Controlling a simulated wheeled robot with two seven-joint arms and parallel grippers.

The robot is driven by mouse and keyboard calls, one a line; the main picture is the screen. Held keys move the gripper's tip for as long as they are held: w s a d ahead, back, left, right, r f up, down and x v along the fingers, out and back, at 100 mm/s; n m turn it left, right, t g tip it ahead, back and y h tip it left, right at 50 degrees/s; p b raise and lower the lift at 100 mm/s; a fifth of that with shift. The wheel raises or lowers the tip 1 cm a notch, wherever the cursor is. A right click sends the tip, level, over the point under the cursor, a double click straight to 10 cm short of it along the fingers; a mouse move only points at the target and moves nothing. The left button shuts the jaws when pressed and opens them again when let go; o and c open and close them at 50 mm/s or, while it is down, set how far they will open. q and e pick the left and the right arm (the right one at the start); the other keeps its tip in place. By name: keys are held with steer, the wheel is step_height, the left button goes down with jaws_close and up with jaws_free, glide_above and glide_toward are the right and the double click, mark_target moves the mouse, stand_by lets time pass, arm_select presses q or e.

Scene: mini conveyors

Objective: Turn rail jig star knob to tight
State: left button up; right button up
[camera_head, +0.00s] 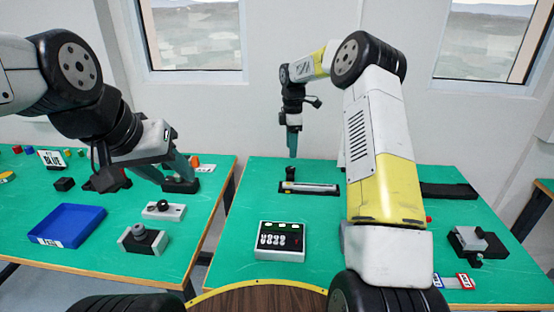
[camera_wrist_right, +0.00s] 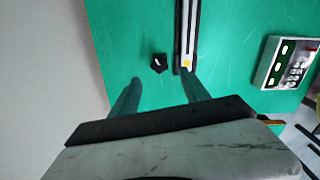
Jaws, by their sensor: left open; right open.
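A slim rail jig with a silver rail on a black base (camera_head: 312,188) lies on the right-hand green table. It also shows in the right wrist view (camera_wrist_right: 192,25). A small black knob with a white mark (camera_wrist_right: 158,63) sits beside the rail's end, and it stands at the rail's left end in the head view (camera_head: 290,173). My right gripper (camera_head: 292,150) is open and empty above that end. Its two fingers (camera_wrist_right: 161,81) are either side of the knob in the wrist picture, apart from it. My left gripper (camera_head: 168,178) is open over the left table.
A control box with buttons (camera_head: 282,241) stands in front of the rail. A clamp-like block (camera_head: 478,242) and a black track (camera_head: 447,191) are at the right. The left table holds a blue tray (camera_head: 70,226) and several small fixtures. Green surface around the knob is clear.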

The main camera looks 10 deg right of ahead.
mark_target(290, 168)
step_height(290, 168, down, 8)
steer(key=shift+w+f, duration=0.1)
stand_by(0.4)
jaws_close()
